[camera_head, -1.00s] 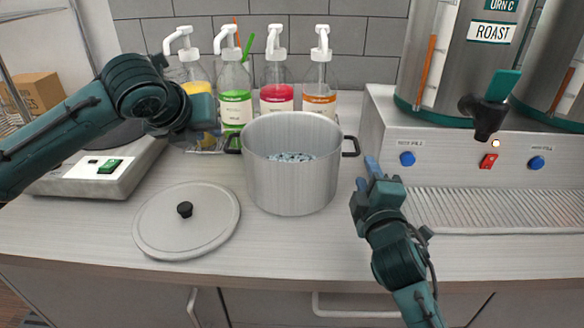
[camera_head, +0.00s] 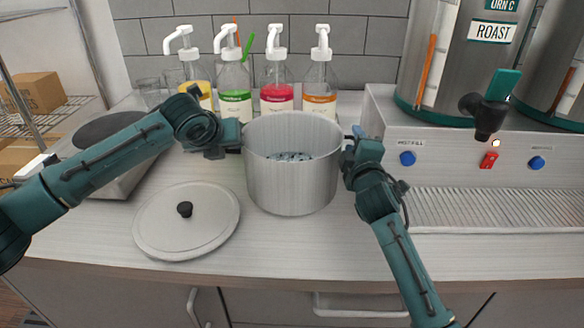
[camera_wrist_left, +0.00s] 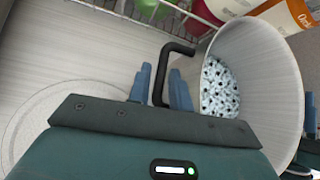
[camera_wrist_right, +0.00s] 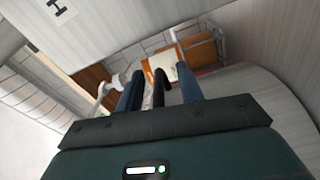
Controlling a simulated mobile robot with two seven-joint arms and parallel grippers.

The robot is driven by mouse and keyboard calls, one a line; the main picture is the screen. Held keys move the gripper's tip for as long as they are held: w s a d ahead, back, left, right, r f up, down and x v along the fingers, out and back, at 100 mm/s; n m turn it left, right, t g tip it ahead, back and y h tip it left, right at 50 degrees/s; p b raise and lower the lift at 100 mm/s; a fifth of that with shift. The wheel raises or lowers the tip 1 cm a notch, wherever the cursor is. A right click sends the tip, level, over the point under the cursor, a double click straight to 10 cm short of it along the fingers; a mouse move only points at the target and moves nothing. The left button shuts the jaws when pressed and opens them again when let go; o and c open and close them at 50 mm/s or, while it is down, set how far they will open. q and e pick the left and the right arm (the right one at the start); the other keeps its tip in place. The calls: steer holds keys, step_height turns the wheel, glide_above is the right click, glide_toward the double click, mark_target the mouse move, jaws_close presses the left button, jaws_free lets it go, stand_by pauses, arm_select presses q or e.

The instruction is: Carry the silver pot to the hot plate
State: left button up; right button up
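The silver pot (camera_head: 290,188) stands on the counter with speckled pale contents and a black handle on each side. My left gripper (camera_head: 236,135) is at its left handle. In the left wrist view, the left fingers are apart with the black handle (camera_wrist_left: 160,82) between them. My right gripper (camera_head: 352,144) is at the right handle. In the right wrist view, a black handle (camera_wrist_right: 160,86) stands between the parted fingers, with gaps beside it. The hot plate (camera_head: 106,126), with a dark round top, is at the left, partly hidden by my left arm.
A lid (camera_head: 165,232) with a black knob lies in front of the pot, to the left. Several pump bottles (camera_head: 276,82) stand behind the pot. A steel dispenser base (camera_head: 450,165) with urns is at the right. Bare counter lies in front of the pot.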

arm_select(q)
steer(key=c, duration=0.4)
arm_select(e)
steer(key=c, duration=0.4)
arm_select(q)
jaws_close()
arm_select(e)
jaws_close()
arm_select(q)
steer(key=shift+w+r, duration=0.15)
steer(key=shift+r, duration=0.2)
arm_select(e)
steer(key=shift+r, duration=0.35)
